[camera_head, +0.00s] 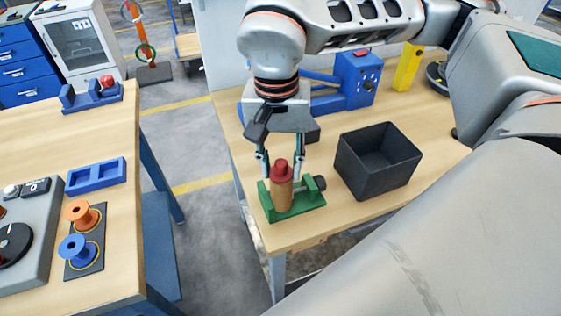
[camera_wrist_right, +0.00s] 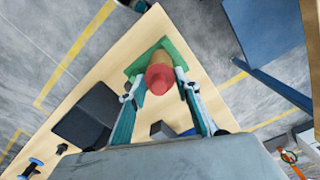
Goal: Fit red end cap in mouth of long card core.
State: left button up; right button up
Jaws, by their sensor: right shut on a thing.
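The long card core (camera_head: 282,196), a tan tube, stands upright in a green holder (camera_head: 309,200) on the right-hand bench. The red end cap (camera_head: 281,172) is at the top of the core, its narrower knob upward. I cannot tell how deep it sits in the mouth. My right gripper (camera_head: 281,168) points down with one finger on each side of the cap, shut on it. In the right wrist view the cap (camera_wrist_right: 159,79) shows between the fingers, with the core's side partly hidden behind it. My left gripper is not in view.
A black open bin (camera_head: 350,165) stands just right of the holder. A blue machine (camera_head: 357,78) and a yellow block (camera_head: 408,66) are behind. The left table holds a blue tray (camera_head: 97,164), an orange spool (camera_head: 82,215) and a blue spool (camera_head: 77,250). A floor gap separates the benches.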

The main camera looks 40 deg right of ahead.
aim_at(279, 162)
jog(key=o, duration=0.9)
jog(key=shift+f, duration=0.1)
jog(key=shift+c, duration=0.2)
notch_tip(279, 162, up, 12)
jog(key=shift+a, duration=0.15)
